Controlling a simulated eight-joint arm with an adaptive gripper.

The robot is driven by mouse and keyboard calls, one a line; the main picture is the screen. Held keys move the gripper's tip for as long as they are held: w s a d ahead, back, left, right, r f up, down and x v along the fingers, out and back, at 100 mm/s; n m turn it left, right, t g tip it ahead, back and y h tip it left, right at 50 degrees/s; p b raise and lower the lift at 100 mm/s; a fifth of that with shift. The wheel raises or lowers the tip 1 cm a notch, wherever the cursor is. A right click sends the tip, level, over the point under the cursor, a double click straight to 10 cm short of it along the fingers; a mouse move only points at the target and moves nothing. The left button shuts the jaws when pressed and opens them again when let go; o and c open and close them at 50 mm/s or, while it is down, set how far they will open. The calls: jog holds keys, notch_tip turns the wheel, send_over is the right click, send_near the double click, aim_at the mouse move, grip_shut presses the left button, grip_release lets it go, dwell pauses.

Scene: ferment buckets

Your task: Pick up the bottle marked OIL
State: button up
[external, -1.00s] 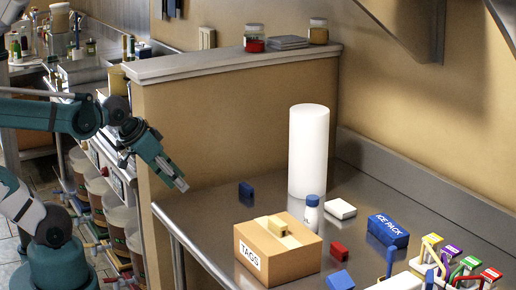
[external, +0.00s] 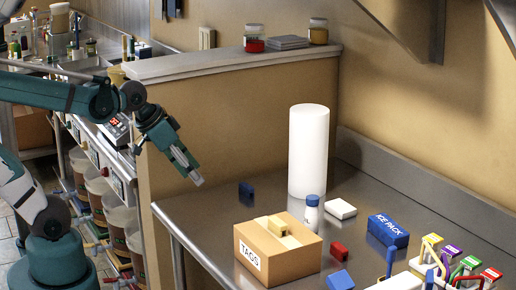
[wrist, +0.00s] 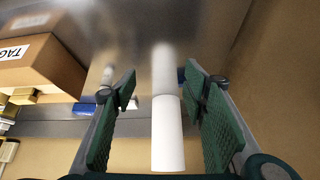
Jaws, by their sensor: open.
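A small white bottle with a blue cap (external: 312,213) stands upright on the steel counter, right behind the cardboard box and in front of the white cylinder. Its marking is too small to read, and I see no readable OIL label on any bottle. What looks like the same bottle (wrist: 104,86) shows left of the fingers in the wrist view. My gripper (external: 197,180) is open and empty, above the counter's left end, well left of the bottle. In the wrist view its two green padded fingers (wrist: 162,92) stand apart, with the distant white cylinder visible between them.
The tall white cylinder (external: 308,150) stands behind the bottle. The cardboard TAGS box (external: 285,262) is in front. A dark blue block (external: 246,190), red block (external: 339,252), white block (external: 340,209) and blue ICE PACK (external: 388,231) lie around. A raised ledge (external: 230,58) borders the back.

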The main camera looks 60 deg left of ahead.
jog(key=w+d+r+m+g+h+p, duration=0.1)
jog(key=w+d+r+m+p, duration=0.2)
jog(key=w+d+p, duration=0.35)
jog(key=m+g+h+p, duration=0.2)
jog(key=m+g+p, duration=0.1)
jog(key=m+p, duration=0.6)
send_near(318, 217)
jog(key=shift+w+a+f+n+p, duration=0.15)
jog(key=shift+w+f+n+p, duration=0.15)
jog(key=shift+f+n+p, duration=0.3)
jog(key=shift+w+d+f+m+g+p, duration=0.2)
jog(key=shift+d+f+m+g+p, duration=0.1)
jog(key=shift+d+f, duration=0.3)
jog(key=shift+a+f, duration=0.1)
jog(key=shift+x, duration=1.2)
jog(key=shift+x, duration=2.65)
jog(key=shift+w, duration=0.1)
